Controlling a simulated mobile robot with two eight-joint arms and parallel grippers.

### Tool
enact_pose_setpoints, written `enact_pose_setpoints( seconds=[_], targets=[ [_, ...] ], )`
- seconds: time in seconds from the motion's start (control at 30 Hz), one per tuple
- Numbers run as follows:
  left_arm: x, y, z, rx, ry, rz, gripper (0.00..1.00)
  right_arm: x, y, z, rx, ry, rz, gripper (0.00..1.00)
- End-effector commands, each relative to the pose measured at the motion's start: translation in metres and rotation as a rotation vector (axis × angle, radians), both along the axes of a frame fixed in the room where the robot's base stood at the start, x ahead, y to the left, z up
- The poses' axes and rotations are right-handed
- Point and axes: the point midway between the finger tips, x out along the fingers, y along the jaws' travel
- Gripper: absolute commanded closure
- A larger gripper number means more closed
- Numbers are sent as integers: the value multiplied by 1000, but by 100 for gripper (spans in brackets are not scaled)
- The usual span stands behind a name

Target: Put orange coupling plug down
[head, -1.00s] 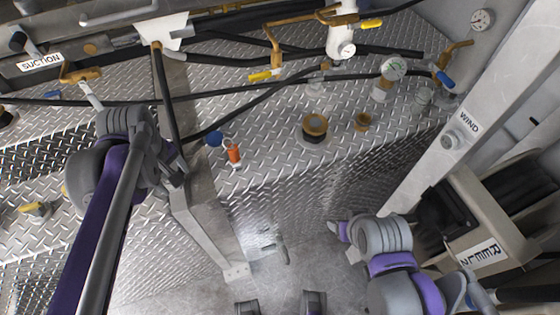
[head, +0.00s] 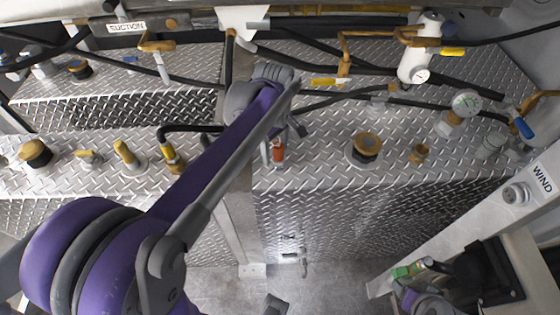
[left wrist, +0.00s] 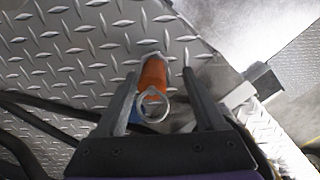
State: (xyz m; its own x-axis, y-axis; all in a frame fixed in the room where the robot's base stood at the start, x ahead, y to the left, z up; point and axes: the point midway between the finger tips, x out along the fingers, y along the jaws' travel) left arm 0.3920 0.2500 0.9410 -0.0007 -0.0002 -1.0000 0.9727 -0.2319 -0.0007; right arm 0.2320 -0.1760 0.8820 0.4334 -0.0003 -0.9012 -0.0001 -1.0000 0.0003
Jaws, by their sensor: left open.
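The orange coupling plug (head: 278,153) stands on the diamond-plate deck (head: 318,170), close to its front edge. In the left wrist view the orange plug (left wrist: 153,73) and its metal ring (left wrist: 152,107) appear between the fingers of my open left gripper (left wrist: 161,68), with a gap on each side. In the head view my left gripper (head: 287,130) is right at the plug and partly hides the area behind it. A bit of blue (left wrist: 135,115) shows beside the ring. My right arm (head: 425,300) is at the lower right; its gripper cannot be made out.
A brass-capped fitting (head: 366,146) and a gauge (head: 466,103) stand to the right. A grey post (head: 236,215) drops below the deck edge. Bare deck lies between plug and fitting.

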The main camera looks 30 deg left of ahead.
Motion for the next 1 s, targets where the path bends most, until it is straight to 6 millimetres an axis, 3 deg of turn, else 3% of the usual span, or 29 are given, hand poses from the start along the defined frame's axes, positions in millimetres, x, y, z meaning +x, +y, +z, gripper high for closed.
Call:
enact_pose_setpoints(
  seconds=[0.4,0.7,1.0],
  targets=[
    [7,-3,-50,0,0,-1,29,-1,0,-3,0,1,0,34],
    [7,-3,-54,0,-1,-1,29,-1,0,-3,0,1,0,34],
    [7,-3,-54,0,-1,-1,83,-1,0,-3,0,1,0,34]
  ],
)
